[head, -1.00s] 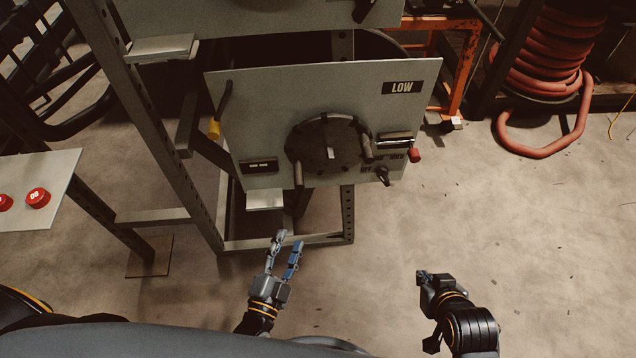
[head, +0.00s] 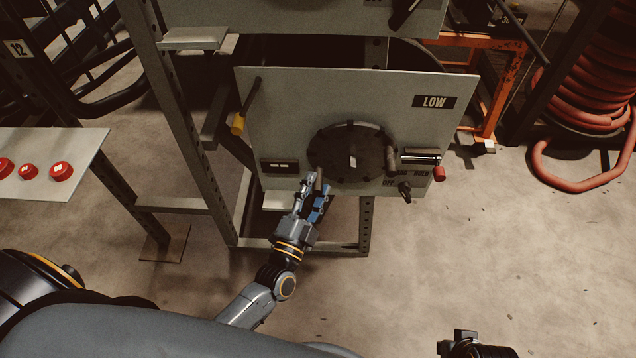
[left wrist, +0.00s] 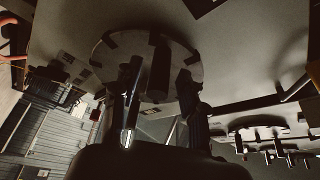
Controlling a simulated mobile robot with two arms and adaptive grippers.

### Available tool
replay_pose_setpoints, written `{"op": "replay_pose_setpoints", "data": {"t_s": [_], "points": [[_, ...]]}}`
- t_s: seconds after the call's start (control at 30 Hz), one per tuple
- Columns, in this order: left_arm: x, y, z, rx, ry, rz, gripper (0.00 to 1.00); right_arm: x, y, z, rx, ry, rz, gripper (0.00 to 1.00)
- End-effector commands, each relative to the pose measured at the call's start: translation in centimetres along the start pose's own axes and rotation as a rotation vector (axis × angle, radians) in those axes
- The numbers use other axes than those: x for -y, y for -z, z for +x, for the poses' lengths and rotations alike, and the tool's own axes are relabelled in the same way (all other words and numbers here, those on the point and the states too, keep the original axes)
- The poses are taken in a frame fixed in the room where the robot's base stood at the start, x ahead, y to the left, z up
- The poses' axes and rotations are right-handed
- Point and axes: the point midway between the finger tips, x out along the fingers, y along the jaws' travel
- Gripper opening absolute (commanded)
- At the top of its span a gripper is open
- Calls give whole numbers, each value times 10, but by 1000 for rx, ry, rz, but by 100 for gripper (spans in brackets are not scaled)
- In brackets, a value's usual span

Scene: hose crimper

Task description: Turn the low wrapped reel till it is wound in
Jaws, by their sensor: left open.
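The low reel is a dark round disc (head: 350,145) on the grey panel marked LOW (head: 434,102). One peg handle (head: 318,178) juts out at its lower left, and another (head: 390,160) at its right. My left gripper (head: 313,190) is open at the lower-left peg. In the left wrist view the disc (left wrist: 111,52) fills the upper part, and the peg (left wrist: 159,72) shows between the two fingers (left wrist: 160,98), with no clear grip on it. My right gripper (head: 465,336) is at the bottom edge, mostly cut off.
A yellow-tipped lever (head: 240,120) is at the panel's left. A red-tipped handle (head: 438,172) and a small black knob (head: 404,190) are at its right. A shelf with red buttons (head: 61,172) stands left. Coiled red hose (head: 600,110) is far right. The floor in front is open.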

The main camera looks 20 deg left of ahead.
Motion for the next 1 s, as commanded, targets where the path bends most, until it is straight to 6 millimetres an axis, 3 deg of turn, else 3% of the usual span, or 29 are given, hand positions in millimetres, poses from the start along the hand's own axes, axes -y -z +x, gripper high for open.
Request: {"op": "replay_pose_setpoints", "data": {"t_s": [0.17, 0.47, 0.7, 1.0], "points": [[-1, 0, 15, 0, -1, 0, 43, 0, 1, -6, -5, -1, 1, 0], [0, 0, 17, 0, -2, 0, 43, -1, 1, -7, -3, -1, 1, 0], [0, 0, 17, 0, -1, -1, 0, -1, 1, -7, -3, -1, 1, 0], [-1, -1, 17, 0, 0, -3, 0, 0, 1, -7, -3, -1, 1, 0]]}}
